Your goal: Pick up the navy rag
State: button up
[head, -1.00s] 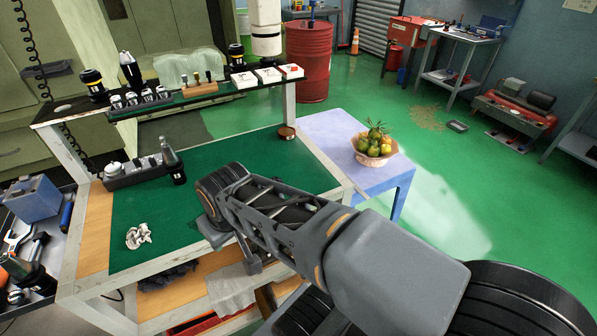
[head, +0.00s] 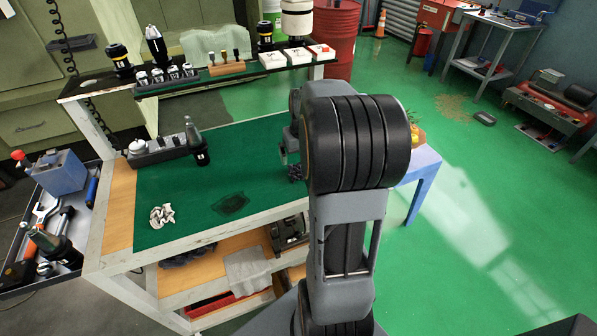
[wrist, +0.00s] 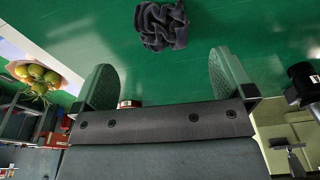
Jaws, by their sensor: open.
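The navy rag (wrist: 162,25) is a dark, crumpled bundle on the green mat, at the top of the wrist view. In the head view a dark bit of it (head: 296,172) shows beside my arm, and the rest is hidden. My gripper (wrist: 166,82) is open and empty, with its two green-grey fingers spread apart. The rag lies beyond the fingertips, apart from them, roughly centred between them. In the head view my gripper (head: 287,148) is mostly hidden behind my arm.
A white crumpled rag (head: 162,215) and a dark stain (head: 231,204) are on the mat (head: 190,190). A tool holder (head: 158,150) with a dark bottle (head: 197,145) stands at the back left. A raised shelf (head: 200,82) runs behind. The fruit bowl (wrist: 42,72) is off to one side.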

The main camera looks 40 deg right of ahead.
aim_at(299, 167)
jog(key=shift+w+d+f, duration=0.1)
jog(key=shift+w+f, duration=0.1)
jog(key=shift+f, duration=1)
jog(key=shift+w+a+f, duration=0.1)
jog(key=shift+w+f, duration=0.15)
jog(key=shift+f, duration=1)
jog(key=shift+w+d+f, duration=0.1)
jog(key=shift+w+f, duration=0.1)
jog(key=shift+f, duration=1)
jog(key=shift+c, duration=0.5)
jog(key=c, duration=0.8)
jog(key=shift+c, duration=0.2)
jog(key=shift+r, duration=0.6)
notch_tip(299, 167, up, 2)
jog(key=shift+s+d+r, duration=0.1)
jog(key=shift+r, duration=0.1)
jog(key=s+d+r, duration=0.3)
jog(key=s+r, duration=0.6)
jog(key=s, duration=0.4)
jog(key=shift+s+d+r+b, duration=0.2)
jog(key=shift+b, duration=0.25)
